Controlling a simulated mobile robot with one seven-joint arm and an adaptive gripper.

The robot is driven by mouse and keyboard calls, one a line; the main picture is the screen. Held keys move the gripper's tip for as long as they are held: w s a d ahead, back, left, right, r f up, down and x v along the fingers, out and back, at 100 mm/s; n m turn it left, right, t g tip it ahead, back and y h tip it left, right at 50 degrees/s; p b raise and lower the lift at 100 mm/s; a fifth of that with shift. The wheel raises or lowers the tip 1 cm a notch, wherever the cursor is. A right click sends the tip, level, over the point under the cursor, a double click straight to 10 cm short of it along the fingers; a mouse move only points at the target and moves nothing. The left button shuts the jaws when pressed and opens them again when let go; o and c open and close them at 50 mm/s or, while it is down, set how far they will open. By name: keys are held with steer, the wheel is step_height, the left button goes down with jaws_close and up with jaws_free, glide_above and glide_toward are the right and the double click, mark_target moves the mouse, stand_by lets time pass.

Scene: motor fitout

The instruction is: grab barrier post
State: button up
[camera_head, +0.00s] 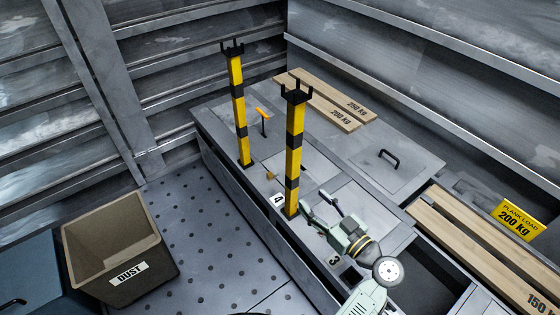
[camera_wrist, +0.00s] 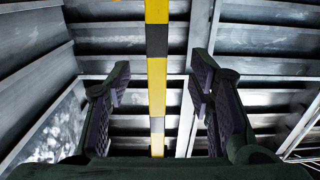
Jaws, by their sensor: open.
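Two yellow-and-black barrier posts stand upright on the grey bench in the head view. The nearer post (camera_head: 294,155) has a dark forked top, and the farther post (camera_head: 239,110) stands behind it to the left. My gripper (camera_head: 318,208) is open, low and just right of the nearer post's lower part. In the wrist view, a yellow-and-black post (camera_wrist: 157,75) runs down the middle between the two dark fingers of my gripper (camera_wrist: 160,85). Clear space shows on both sides of it, and neither finger touches it. I cannot tell how deep it lies between them.
A brown bin marked DUST (camera_head: 120,250) stands at left on the perforated floor (camera_head: 205,235). Wooden planks (camera_head: 330,100) lie at the back, and more planks (camera_head: 480,245) lie at right by a yellow load sign (camera_head: 518,220). A small orange-topped handle (camera_head: 264,118) stands between the posts.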

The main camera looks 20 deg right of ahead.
mark_target(296, 180)
steer(key=p+x, duration=0.1)
steer(key=x, duration=0.4)
steer(key=shift+w+r, duration=0.1)
steer(key=shift+w, duration=0.2)
steer(key=p+x, duration=0.2)
steer(key=x, duration=0.2)
steer(key=shift+w+r, duration=0.15)
steer(key=shift+r, duration=0.05)
steer(key=shift+w+a+f+p, duration=0.15)
steer(key=shift+w+p, duration=0.15)
steer(key=shift+w, duration=0.2)
steer(key=shift+c, duration=0.5)
jaws_close()
